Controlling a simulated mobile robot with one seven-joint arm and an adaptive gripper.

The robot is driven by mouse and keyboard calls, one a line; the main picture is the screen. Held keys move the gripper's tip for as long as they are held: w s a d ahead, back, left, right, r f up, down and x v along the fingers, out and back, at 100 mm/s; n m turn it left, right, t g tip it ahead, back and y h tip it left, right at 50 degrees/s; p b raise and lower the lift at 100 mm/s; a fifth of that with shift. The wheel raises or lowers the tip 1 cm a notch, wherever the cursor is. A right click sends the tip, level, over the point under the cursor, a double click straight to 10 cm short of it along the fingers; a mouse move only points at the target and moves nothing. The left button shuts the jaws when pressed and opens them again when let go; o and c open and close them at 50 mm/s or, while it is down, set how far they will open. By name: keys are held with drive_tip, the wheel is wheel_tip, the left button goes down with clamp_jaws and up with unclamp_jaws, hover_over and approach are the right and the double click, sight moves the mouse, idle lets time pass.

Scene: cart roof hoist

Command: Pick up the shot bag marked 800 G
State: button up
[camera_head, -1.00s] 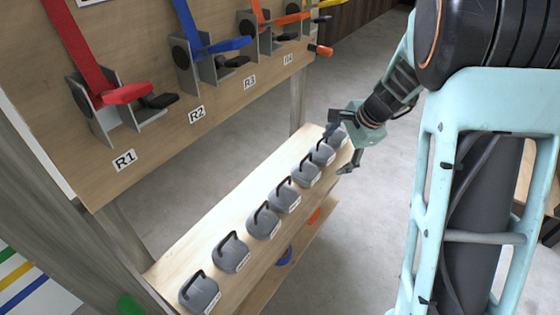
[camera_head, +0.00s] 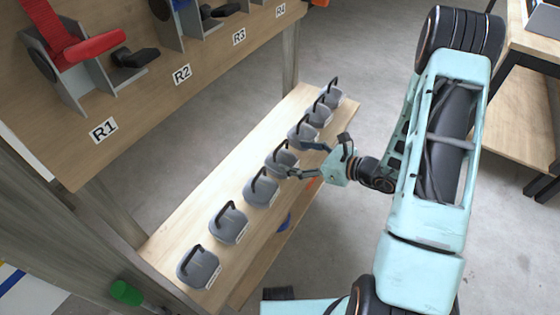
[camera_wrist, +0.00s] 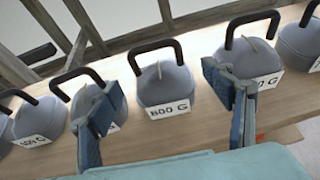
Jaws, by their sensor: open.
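The shot bag marked 800 G (camera_wrist: 165,86) is a grey rounded weight with a black loop handle and a white label, standing upright in the middle of the wrist view. In the head view it appears to be the bag (camera_head: 281,160) in the middle of the row. My gripper (camera_wrist: 163,95) is open, with one blue finger to each side of this bag in the picture. In the head view my gripper (camera_head: 301,160) is at the shelf's front edge, pointing at the row. I cannot tell whether the fingers touch any bag.
Similar grey bags stand close on both sides along the wooden shelf (camera_head: 165,240), including one (camera_head: 303,136) and another (camera_head: 261,189). A board (camera_head: 145,105) with coloured levers and labels R1 to R4 rises behind. Open floor lies in front.

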sight(279, 153)
drive_tip(key=shift+b+x, duration=0.65)
drive_tip(key=shift+x, duration=2.45)
drive_tip(key=shift+s+f, duration=0.15)
drive_tip(key=c, duration=1.7)
drive_tip(key=shift+c, duration=0.2)
drive_tip(key=shift+r, duration=0.2)
